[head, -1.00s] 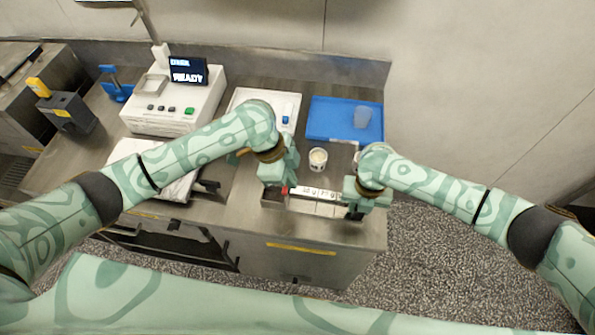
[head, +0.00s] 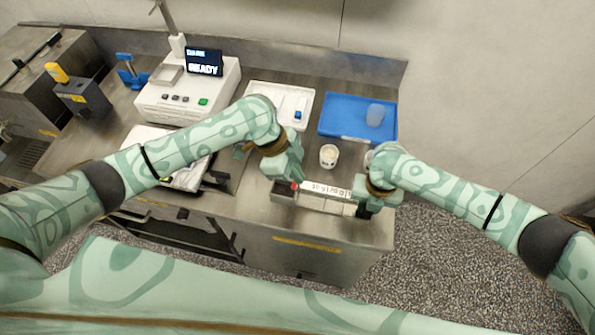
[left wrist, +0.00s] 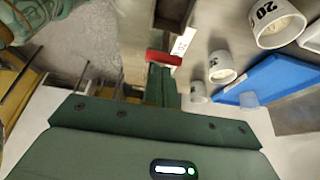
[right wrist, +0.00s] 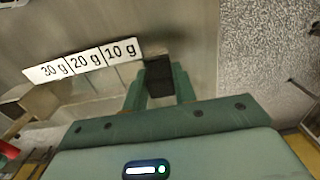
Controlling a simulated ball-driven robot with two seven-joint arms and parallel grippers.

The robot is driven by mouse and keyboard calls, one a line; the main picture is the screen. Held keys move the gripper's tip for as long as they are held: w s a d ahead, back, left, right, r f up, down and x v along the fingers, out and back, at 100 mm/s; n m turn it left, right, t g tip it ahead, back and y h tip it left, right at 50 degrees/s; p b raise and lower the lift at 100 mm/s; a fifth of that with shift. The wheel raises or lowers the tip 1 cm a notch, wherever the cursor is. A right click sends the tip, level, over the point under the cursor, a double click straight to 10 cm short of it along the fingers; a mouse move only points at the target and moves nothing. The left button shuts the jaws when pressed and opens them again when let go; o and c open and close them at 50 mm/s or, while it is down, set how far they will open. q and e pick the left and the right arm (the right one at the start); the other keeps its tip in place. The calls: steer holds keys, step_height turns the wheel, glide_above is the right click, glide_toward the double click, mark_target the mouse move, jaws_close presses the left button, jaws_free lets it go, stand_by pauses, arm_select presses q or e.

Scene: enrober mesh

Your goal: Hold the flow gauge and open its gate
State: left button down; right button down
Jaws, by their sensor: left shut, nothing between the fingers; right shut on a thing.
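The flow gauge (head: 327,197) is a long metal trough near the counter's front right edge. Its white strip (right wrist: 82,62) reads 30 g, 20 g, 10 g. My right gripper (right wrist: 158,88) is shut on the dark block (right wrist: 158,69) at the gauge's 10 g end; this grip is partly hidden in the head view (head: 366,208). The red gate tab (left wrist: 163,57) is at the other end and shows small in the head view (head: 294,186). My left gripper (head: 291,181) is shut and empty right by the tab; I cannot tell whether they touch.
A white cup (head: 328,157) stands behind the gauge. A blue tray (head: 340,130) with a clear cup (head: 375,115) lies at the back right. A white device (head: 187,100) reading READY stands at the back left. A white tray (head: 305,97) lies between.

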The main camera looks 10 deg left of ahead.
arm_select(q)
steer(key=shift+a+h, duration=0.35)
steer(key=shift+h, duration=0.05)
steer(key=a+h, duration=0.1)
steer(key=a+f+h, duration=0.1)
steer(key=a, duration=0.1)
steer(key=a+f+h, duration=0.1)
steer(key=a+h, duration=0.1)
steer(key=shift+w+a+f, duration=0.1)
steer(key=shift+a+f, duration=0.05)
steer(key=shift+f, duration=0.05)
steer(key=shift+d, duration=0.2)
steer(key=shift+d, duration=0.65)
